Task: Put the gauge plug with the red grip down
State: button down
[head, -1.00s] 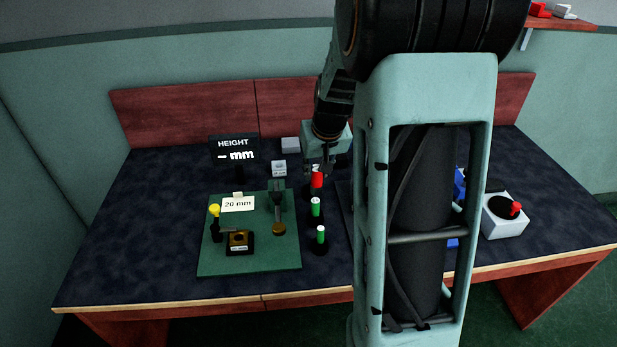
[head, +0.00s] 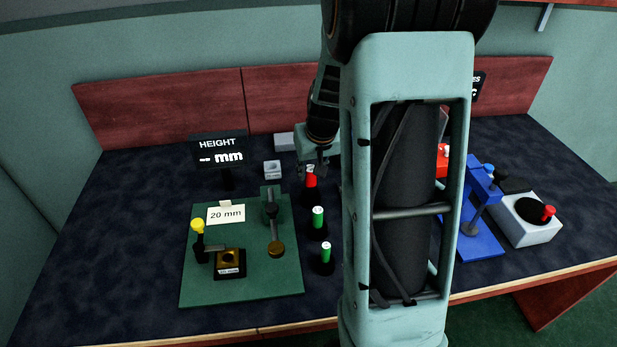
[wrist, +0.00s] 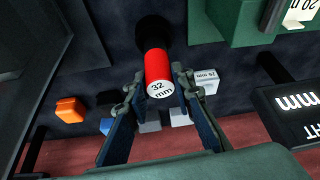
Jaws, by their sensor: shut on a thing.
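The gauge plug with the red grip (head: 311,181) is upright at the back of a row with two green-gripped plugs. In the wrist view its red grip (wrist: 156,66) shows a white end marked 32 mm, with a round black part at its far end. My gripper (head: 314,168) is over it from above; the two fingers (wrist: 159,80) are on either side of the grip, shut on it. Whether the black part is touching the table or a holder cannot be told.
Green-gripped plugs (head: 318,217) stand in front. A green board (head: 200,288) with a 20 mm card and a gauge is to the left. A HEIGHT display (head: 219,152) is behind. A blue fixture (head: 480,215) and a white box with a red knob (head: 530,232) are right.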

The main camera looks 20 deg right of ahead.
aim_at(311, 179)
jog(key=shift+w+f+b, duration=0.15)
jog(key=shift+f+b, duration=0.8)
jog(key=shift+f, duration=0.7)
jog(key=shift+f, duration=0.1)
jog(key=c, duration=1.7)
grip_release()
jog(key=shift+r, duration=0.5)
jog(key=p+v, duration=0.2)
jog(key=v, duration=0.9)
jog(key=shift+r, duration=0.1)
